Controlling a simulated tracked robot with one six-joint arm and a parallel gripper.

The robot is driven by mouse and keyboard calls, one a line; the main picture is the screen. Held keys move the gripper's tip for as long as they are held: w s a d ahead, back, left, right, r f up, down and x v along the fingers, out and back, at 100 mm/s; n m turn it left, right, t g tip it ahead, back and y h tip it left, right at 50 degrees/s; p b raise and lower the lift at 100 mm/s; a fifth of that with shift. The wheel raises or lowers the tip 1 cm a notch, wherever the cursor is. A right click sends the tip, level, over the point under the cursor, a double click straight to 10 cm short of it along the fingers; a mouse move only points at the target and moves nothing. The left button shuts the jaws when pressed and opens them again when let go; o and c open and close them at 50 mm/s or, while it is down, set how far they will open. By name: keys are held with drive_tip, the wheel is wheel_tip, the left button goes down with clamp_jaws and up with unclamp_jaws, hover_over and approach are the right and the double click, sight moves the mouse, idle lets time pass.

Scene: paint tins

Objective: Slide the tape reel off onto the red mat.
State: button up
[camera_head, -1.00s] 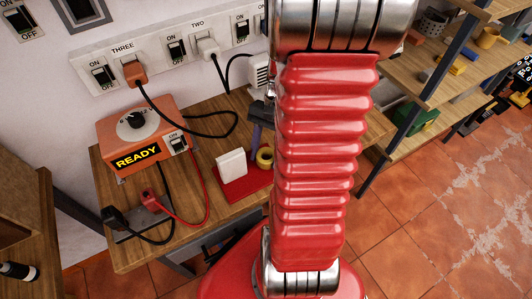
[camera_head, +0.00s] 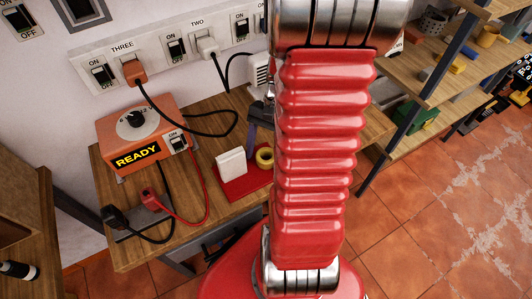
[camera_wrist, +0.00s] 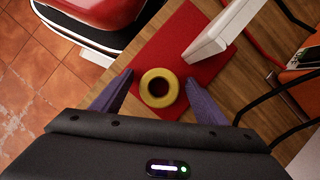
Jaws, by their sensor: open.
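The yellow tape reel (camera_head: 264,157) lies flat over the red mat (camera_head: 249,182), near its back right part. In the wrist view the reel (camera_wrist: 145,88) shows its round hole, with red mat (camera_wrist: 172,38) around it. My gripper (camera_wrist: 159,77) is open, with one purple finger on each side of the reel and a gap to both. I cannot tell the exact height of the fingertips over the mat.
A white block (camera_head: 231,165) stands on the mat left of the reel, close to one finger in the wrist view. An orange power unit (camera_head: 140,135) with red and black cables is farther left on the wooden bench (camera_head: 205,130).

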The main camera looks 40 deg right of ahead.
drive_tip(key=v, duration=1.3)
drive_tip(key=shift+d+r, duration=0.15)
drive_tip(key=shift+r, duration=0.2)
idle(0.4)
drive_tip(key=a+r+n+t+h, duration=0.2)
drive_tip(key=a+n, duration=0.5)
drive_tip(key=a, duration=0.4)
drive_tip(key=a+r+n+t+h, duration=0.2)
drive_tip(key=a+r+n+t, duration=0.3)
drive_tip(key=a, duration=0.7)
drive_tip(key=shift+w+a+r+n, duration=0.3)
drive_tip(key=shift+r+n, duration=0.5)
drive_tip(key=shift+n, duration=0.4)
